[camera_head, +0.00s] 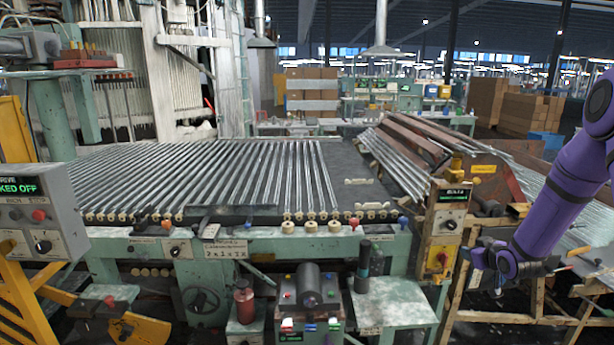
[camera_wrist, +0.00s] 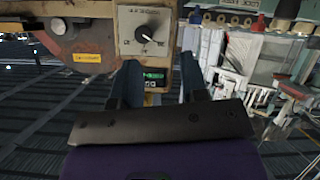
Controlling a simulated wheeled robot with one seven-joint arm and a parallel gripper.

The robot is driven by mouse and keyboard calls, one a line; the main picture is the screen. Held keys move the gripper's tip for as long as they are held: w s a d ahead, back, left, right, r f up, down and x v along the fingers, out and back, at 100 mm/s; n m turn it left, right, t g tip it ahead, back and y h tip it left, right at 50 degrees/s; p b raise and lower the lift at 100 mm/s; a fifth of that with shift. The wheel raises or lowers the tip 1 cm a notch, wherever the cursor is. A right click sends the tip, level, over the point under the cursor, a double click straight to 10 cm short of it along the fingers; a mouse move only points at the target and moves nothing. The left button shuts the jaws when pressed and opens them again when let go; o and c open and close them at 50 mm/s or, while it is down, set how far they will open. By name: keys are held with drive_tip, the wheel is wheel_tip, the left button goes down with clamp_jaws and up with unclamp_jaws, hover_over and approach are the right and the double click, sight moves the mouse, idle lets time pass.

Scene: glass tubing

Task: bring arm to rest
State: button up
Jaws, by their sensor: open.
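My purple arm (camera_head: 560,205) comes in from the right edge in the head view. Its dark gripper (camera_head: 476,256) is low, in front of the machine's right end and just right of the control post (camera_head: 446,222) in the picture. In the wrist view my gripper (camera_wrist: 158,80) shows two dark fingers spread apart with nothing between them. Beyond the fingers are a grey dial plate (camera_wrist: 143,30) and a small green display (camera_wrist: 153,76). I see no contact between the fingers and the post, though the exact gap is hard to judge.
Glass tubes (camera_head: 200,178) lie in rows on the green machine bed. A sloped rack with more tubes (camera_head: 395,165) stands at its right, above a wooden frame (camera_head: 540,318) near my arm. A control box (camera_head: 35,212) stands at the left. A small green table (camera_head: 393,303) stands in front.

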drive_tip(key=s+a+r+g+h, duration=0.1)
drive_tip(key=s+a+r, duration=0.25)
drive_tip(key=r, duration=0.45)
drive_tip(key=s+a+r+m+g, duration=0.1)
drive_tip(key=s+a+r+g, duration=0.15)
drive_tip(key=s+r, duration=0.4)
drive_tip(key=s+a+r+h, duration=0.1)
drive_tip(key=s+a+r, duration=0.2)
drive_tip(key=r, duration=0.6)
drive_tip(key=s+a+r+g, duration=0.1)
drive_tip(key=s+a+r, duration=0.1)
drive_tip(key=s, duration=0.8)
drive_tip(key=s+a+r+m+g+y, duration=0.1)
drive_tip(key=s+a+r, duration=0.2)
drive_tip(key=s, duration=0.7)
drive_tip(key=s+a+r+m+g, duration=0.1)
drive_tip(key=s+a, duration=0.4)
drive_tip(key=s, duration=0.5)
drive_tip(key=shift+r+g+y, duration=0.3)
drive_tip(key=shift+r+g, duration=0.25)
drive_tip(key=shift+r, duration=0.4)
